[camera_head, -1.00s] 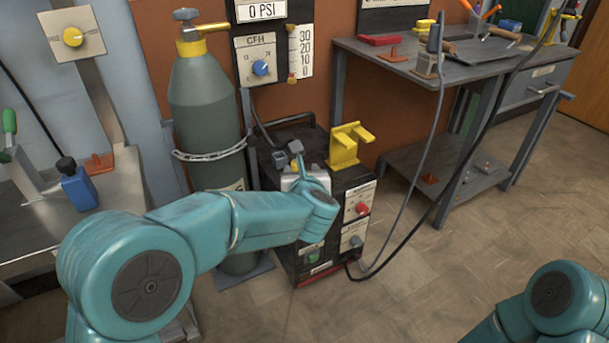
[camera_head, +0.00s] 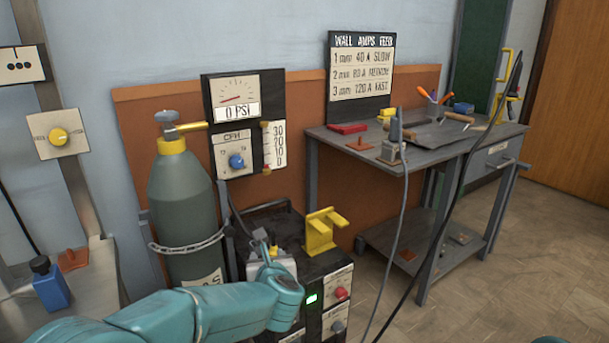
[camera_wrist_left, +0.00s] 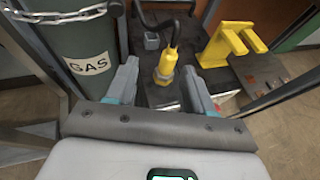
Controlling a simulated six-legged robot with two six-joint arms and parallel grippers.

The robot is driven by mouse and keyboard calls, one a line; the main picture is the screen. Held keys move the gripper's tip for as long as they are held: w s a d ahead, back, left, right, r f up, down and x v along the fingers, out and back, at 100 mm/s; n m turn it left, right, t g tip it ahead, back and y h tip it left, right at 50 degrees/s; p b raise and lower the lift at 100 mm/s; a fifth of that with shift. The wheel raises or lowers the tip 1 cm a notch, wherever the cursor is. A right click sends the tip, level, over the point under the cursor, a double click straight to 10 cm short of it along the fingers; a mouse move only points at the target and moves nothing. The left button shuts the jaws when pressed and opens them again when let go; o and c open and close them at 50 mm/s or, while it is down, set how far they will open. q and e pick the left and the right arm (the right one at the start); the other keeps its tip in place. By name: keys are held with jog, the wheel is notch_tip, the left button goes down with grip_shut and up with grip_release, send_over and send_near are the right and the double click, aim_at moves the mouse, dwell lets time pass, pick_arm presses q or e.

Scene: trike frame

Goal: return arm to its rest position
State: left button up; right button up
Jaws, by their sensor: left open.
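My left arm (camera_head: 215,312) is teal and reaches in from the lower left over the black welding machine (camera_head: 325,268). My left gripper (camera_head: 266,250) is above the machine's top, to the left of the yellow bracket (camera_head: 321,232). In the left wrist view the gripper (camera_wrist_left: 163,88) is open, its two grey-blue fingers apart. A yellow fitting with a black cable (camera_wrist_left: 166,68) shows between and beyond the fingers; contact cannot be told. Nothing is visibly held. My right gripper is out of view.
A grey-green gas cylinder (camera_head: 181,205) with a chain stands left of the machine. A metal workbench (camera_head: 425,150) with tools stands at the right, and cables hang in front of it. A blue bottle (camera_head: 49,285) is at the far left. The floor (camera_head: 510,255) at right is open.

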pick_arm(q)
jog(key=a+r+g+y+p, duration=0.1)
jog(key=a+r+g+p, duration=0.1)
jog(key=a+r+p, duration=0.35)
jog(key=s+a+f+m+g+h+p, duration=0.1)
jog(key=s+a+m+g+p, duration=0.25)
jog(key=p, duration=0.65)
jog(key=s+a+f+m+t+h+p, duration=0.15)
jog(key=s+m+p, duration=0.25)
jog(key=s+p, duration=0.45)
jog(key=s+d+m+g+h+p, duration=0.3)
jog(key=s+d+m+g+p, duration=0.1)
jog(key=s+m, duration=0.9)
jog(key=s+d+f+m+g+h+p, duration=0.1)
jog(key=s+d+m+g+h+p, duration=0.2)
jog(key=s+m, duration=1)
jog(key=d+m+g+p, duration=0.1)
jog(key=m+g+p, duration=0.1)
jog(key=m+p, duration=0.1)
jog(key=shift+d+p, duration=0.35)
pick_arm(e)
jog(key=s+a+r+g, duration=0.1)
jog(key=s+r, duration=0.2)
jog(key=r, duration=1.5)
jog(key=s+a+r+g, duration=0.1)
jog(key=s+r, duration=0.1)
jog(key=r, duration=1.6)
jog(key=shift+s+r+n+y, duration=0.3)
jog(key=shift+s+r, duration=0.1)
